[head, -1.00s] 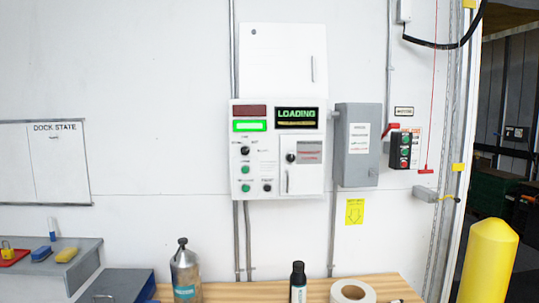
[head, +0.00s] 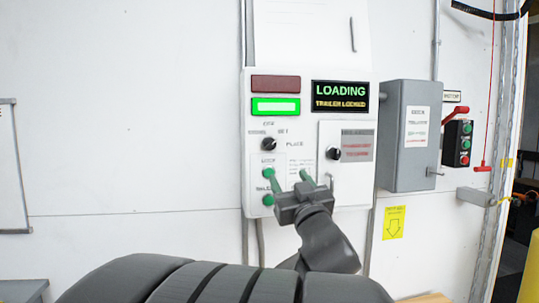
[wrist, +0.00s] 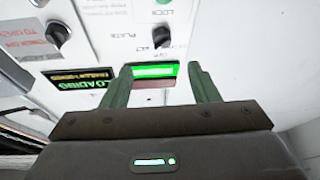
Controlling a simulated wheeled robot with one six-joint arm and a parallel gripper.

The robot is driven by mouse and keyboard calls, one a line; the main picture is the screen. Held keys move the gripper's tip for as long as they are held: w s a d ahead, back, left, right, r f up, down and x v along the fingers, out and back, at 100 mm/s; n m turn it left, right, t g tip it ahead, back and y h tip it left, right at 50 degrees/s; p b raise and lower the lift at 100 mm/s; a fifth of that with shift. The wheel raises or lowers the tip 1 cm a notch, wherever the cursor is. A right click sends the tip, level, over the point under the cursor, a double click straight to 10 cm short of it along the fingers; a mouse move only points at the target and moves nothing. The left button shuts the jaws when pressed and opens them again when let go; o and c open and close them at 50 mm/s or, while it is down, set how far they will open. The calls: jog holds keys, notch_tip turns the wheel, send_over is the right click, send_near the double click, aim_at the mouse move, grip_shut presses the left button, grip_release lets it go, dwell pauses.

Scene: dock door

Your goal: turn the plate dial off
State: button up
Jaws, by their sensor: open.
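The plate dial (head: 268,144) is a black knob on the white control panel (head: 308,204), below the green-lit window and near small lettering. Its pointer setting is too small to tell. It also shows upside down in the wrist view (wrist: 161,37), near the lettering PLATE, beyond the fingertips. My gripper (head: 287,175) is open, with two green fingers in front of the panel, lower than the dial and to its right. In the wrist view my gripper (wrist: 160,68) has nothing between its fingers. I cannot tell that it touches anything.
A second black knob (head: 333,153) sits on the panel's small door, right of the dial. Green buttons (head: 268,199) lie below the dial. The display (head: 340,96) reads LOADING, TRAILER LOCKED. A grey box (head: 407,135) stands out at right.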

aim_at(271, 147)
jog(key=p+x, duration=0.1)
jog(key=x, duration=0.3)
jog(key=p+x, duration=0.1)
jog(key=x, duration=0.4)
jog(key=p+x, duration=0.1)
jog(key=x, duration=0.4)
jog(key=shift+s+a+r, duration=0.1)
jog(key=shift+s+r, duration=0.1)
jog(key=shift+r, duration=0.15)
jog(key=c, duration=1)
